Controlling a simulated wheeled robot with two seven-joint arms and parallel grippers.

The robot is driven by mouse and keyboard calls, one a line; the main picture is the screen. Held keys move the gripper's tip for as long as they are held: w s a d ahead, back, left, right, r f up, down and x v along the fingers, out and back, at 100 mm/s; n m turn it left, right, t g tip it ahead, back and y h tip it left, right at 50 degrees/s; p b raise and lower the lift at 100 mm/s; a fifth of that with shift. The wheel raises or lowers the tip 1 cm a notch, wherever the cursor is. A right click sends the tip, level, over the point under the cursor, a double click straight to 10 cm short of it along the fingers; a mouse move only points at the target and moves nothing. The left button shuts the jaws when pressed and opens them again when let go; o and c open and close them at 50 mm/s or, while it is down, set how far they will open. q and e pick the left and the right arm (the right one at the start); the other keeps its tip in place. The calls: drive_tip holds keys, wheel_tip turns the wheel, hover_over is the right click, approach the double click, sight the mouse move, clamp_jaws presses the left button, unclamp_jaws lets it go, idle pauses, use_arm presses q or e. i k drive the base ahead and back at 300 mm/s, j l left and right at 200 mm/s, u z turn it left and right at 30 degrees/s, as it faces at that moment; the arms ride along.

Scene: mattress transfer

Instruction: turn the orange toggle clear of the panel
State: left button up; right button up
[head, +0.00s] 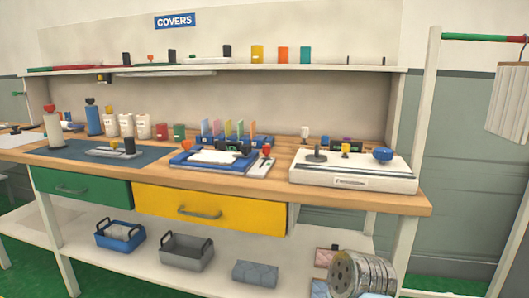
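A small orange toggle (186,145) stands at the back left of a blue fixture (262,165) on the wooden workbench. A white panel (213,157) lies flat in the fixture, just right of the toggle. The toggle is too small to tell whether it overlaps the panel's edge. Dark clamp-like parts (234,146) stand at the panel's back right. A red-orange knob (266,150) sits on a pale piece at the fixture's right end. Neither of my grippers is in view.
A white machine (350,172) with a blue knob (383,154) stands to the right. A dark mat (70,154) with a metal tool lies to the left. Several coloured upright plates (228,130) stand behind the fixture. A yellow drawer (205,208) is below. Bare wood (160,160) shows left of the fixture.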

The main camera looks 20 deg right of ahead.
sight(187, 144)
drive_tip(key=z, duration=0.4)
drive_tip(key=i+j+z, duration=0.1)
drive_tip(key=j+z, duration=0.85)
drive_tip(key=i+j, duration=0.05)
drive_tip(key=j, duration=0.1)
